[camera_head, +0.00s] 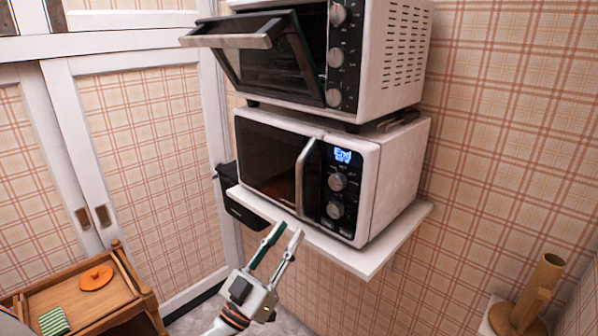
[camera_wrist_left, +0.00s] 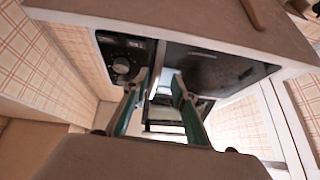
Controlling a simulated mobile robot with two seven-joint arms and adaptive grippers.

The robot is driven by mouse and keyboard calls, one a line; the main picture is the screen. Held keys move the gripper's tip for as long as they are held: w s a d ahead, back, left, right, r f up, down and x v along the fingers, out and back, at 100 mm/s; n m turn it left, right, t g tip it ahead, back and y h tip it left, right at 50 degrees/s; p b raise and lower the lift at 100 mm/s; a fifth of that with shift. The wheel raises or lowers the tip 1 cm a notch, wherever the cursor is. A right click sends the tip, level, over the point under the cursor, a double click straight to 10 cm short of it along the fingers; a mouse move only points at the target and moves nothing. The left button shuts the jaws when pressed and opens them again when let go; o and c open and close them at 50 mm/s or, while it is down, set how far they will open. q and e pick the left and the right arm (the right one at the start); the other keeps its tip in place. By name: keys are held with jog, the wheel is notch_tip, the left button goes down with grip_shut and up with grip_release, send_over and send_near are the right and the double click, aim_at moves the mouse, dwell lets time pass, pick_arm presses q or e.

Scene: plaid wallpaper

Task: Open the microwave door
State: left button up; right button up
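The white microwave (camera_head: 345,128) sits on a wall shelf in the head view. Its dark door (camera_head: 262,160) looks shut, with a curved silver upright handle (camera_head: 305,175) on the door's right side. Two knobs and a lit display reading "End" (camera_head: 342,156) are right of the handle. My left gripper (camera_head: 289,230) is below and in front of the handle, fingers apart and empty. In the wrist view, my left gripper (camera_wrist_left: 160,78) is open, with a dark panel with a knob (camera_wrist_left: 122,65) to its left. My right gripper is out of view.
A toaster oven (camera_head: 395,55) stands on the microwave, its door (camera_head: 270,65) tilted open above. The white shelf (camera_head: 375,262) juts out under the microwave, close to my gripper. A wooden cart (camera_head: 85,295) is lower left; a wooden stand (camera_head: 535,295) is lower right.

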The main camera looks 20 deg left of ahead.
aim_at(298, 183)
pick_arm(q)
jog(key=w+r+h, duration=0.1)
jog(key=r, duration=0.3)
jog(key=w+d+r+t+h+p, duration=0.1)
jog(key=w+r, duration=0.1)
jog(key=r, duration=0.2)
jog(key=w+r+m+p, duration=0.1)
jog(key=r, duration=0.3)
jog(key=shift+w+d+r+t+h, duration=0.2)
jog(key=shift+d+r+t+h, duration=0.1)
jog(key=shift+r+h, duration=0.1)
jog(key=shift+f, duration=0.1)
grip_shut()
